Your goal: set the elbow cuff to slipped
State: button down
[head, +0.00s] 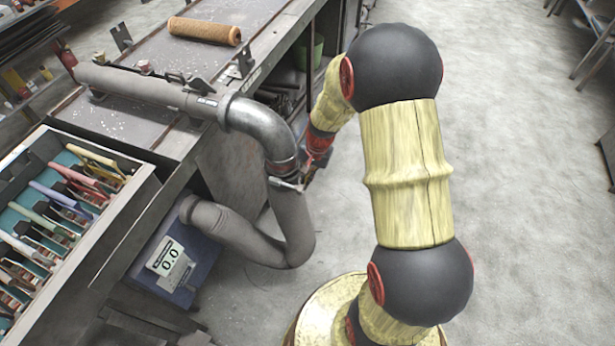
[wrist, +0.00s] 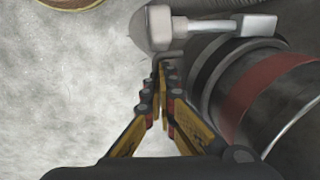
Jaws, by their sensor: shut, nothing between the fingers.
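A shiny metal elbow (head: 256,118) joins the grey tube on the bench to a grey hose (head: 291,222) that hangs down. The elbow cuff (head: 284,168) is around the elbow's lower end, with a small pale clamp lever (head: 285,184) just below it. In the wrist view the lever (wrist: 200,25) lies across the top, beside dark rings and a reddish-brown band (wrist: 268,88). My gripper (head: 306,178) is shut and empty, right of the cuff. In the wrist view its fingertips (wrist: 160,76) meet just below the lever's rounded end; I cannot tell whether they touch it.
A blue box (head: 172,262) with a display reading 0.0 stands below, where the hose ends. A tool tray (head: 140,190) is at the left. An orange-brown roll (head: 204,30) lies on the bench (head: 150,50). Open floor (head: 530,180) spreads to the right.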

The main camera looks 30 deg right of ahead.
jog(key=shift+r+p, duration=0.4)
notch_tip(320, 180, up, 13)
jog(key=s+d+p, duration=0.1)
jog(key=s+p, duration=0.1)
jog(key=p, duration=0.3)
jog(key=shift+d, duration=0.25)
jog(key=shift+w, duration=0.1)
